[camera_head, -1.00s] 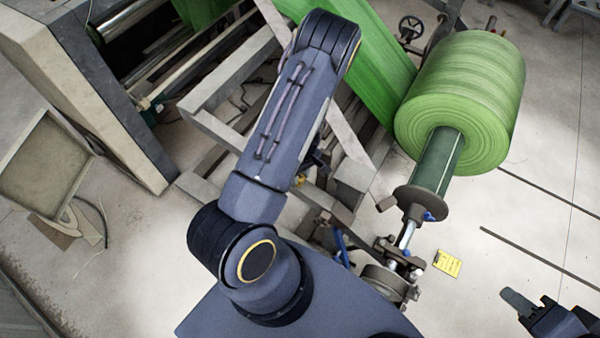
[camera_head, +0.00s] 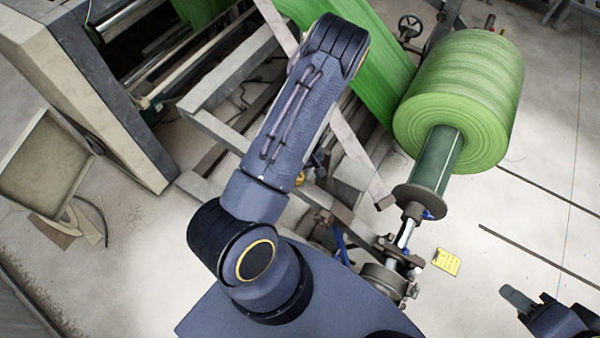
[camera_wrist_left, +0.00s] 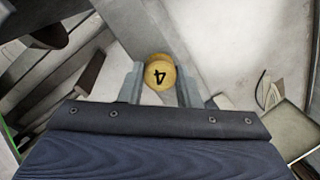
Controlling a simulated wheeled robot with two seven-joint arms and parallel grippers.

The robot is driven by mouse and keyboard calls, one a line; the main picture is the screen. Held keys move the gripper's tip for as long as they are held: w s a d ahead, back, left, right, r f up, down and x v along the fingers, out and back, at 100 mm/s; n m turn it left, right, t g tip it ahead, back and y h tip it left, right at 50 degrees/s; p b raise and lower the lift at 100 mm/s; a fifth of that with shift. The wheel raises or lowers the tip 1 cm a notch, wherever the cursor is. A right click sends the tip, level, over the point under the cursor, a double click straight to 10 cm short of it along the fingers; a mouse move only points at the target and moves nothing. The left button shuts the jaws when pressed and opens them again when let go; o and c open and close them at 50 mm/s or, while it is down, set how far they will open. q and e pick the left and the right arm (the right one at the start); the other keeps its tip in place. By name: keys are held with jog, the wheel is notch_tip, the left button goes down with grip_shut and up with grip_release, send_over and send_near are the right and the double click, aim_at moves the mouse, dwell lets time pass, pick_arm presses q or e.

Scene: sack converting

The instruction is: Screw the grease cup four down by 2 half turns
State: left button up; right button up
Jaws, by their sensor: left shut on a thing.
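Grease cup four (camera_wrist_left: 160,74) is a round yellow cap with a black 4, which appears upside down in the left wrist view. My left gripper (camera_wrist_left: 160,86) is shut on it, with one grey finger on each side of the cap. In the head view my left arm covers most of this spot. A small yellow thing (camera_head: 299,178) shows beside the arm, and I cannot tell whether it is this cup. My right gripper (camera_head: 530,304) is at the bottom right, partly cut off, away from the machine. Its opening is not clear.
A large green roll (camera_head: 462,98) on a shaft stands at the right, with green web running to the machine. Grey frame beams (camera_head: 225,68) surround the left arm. A yellow card (camera_head: 446,261) lies on the floor. Floor at the right is mostly clear.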

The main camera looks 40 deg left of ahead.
pick_arm(q)
jog(key=o, duration=1)
jog(key=r, duration=0.5)
jog(key=w+r, duration=0.1)
jog(key=r, duration=0.1)
jog(key=shift+d+r+b, duration=0.15)
jog(key=shift+r+b, duration=0.15)
jog(key=shift+r, duration=0.05)
